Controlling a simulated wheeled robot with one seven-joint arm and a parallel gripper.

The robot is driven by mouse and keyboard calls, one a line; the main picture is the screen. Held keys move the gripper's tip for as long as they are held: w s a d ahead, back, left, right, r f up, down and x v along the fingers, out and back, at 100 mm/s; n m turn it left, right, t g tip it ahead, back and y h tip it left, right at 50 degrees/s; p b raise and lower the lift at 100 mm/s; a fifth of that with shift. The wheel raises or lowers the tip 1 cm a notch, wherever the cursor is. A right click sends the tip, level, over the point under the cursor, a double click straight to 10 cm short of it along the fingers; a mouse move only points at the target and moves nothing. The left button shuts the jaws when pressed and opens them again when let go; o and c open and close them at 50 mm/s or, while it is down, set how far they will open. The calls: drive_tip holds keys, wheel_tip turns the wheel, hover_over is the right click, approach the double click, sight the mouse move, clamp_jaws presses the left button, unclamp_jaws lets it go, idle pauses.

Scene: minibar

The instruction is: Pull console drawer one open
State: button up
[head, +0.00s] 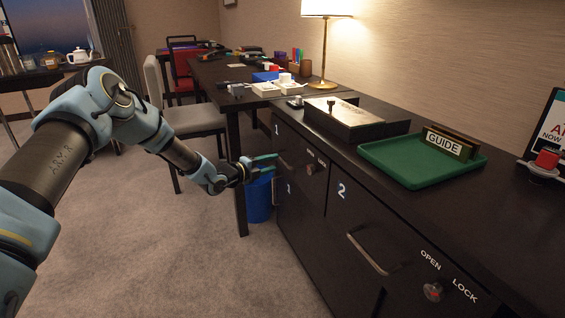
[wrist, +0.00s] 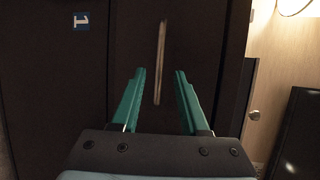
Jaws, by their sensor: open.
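Console drawer one (head: 294,145), dark and marked with a white 1, is at the upper left of the console front and looks shut. Its bar handle (wrist: 160,62) stands upright in the wrist view, ahead of and between my fingertips. The label 1 (wrist: 81,21) is to its left there. My gripper (head: 276,162) is open, with green fingers pointing at the drawer front; it also shows in the wrist view (wrist: 160,78). The fingers are not closed on the handle.
Drawer two (head: 345,215) with its handle (head: 367,252) and red-marked lock knob (head: 433,291) is to the right. A green tray (head: 382,164) and a dark box (head: 343,119) stand on the console. A blue bin (head: 258,200) stands below my gripper. Carpet in front is clear.

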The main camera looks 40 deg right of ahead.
sight(282, 160)
drive_tip(key=d, duration=0.4)
drive_tip(key=d+f, duration=0.1)
drive_tip(key=d, duration=0.1)
clamp_jaws()
idle(0.3)
drive_tip(key=shift+w, duration=0.1)
idle(1.0)
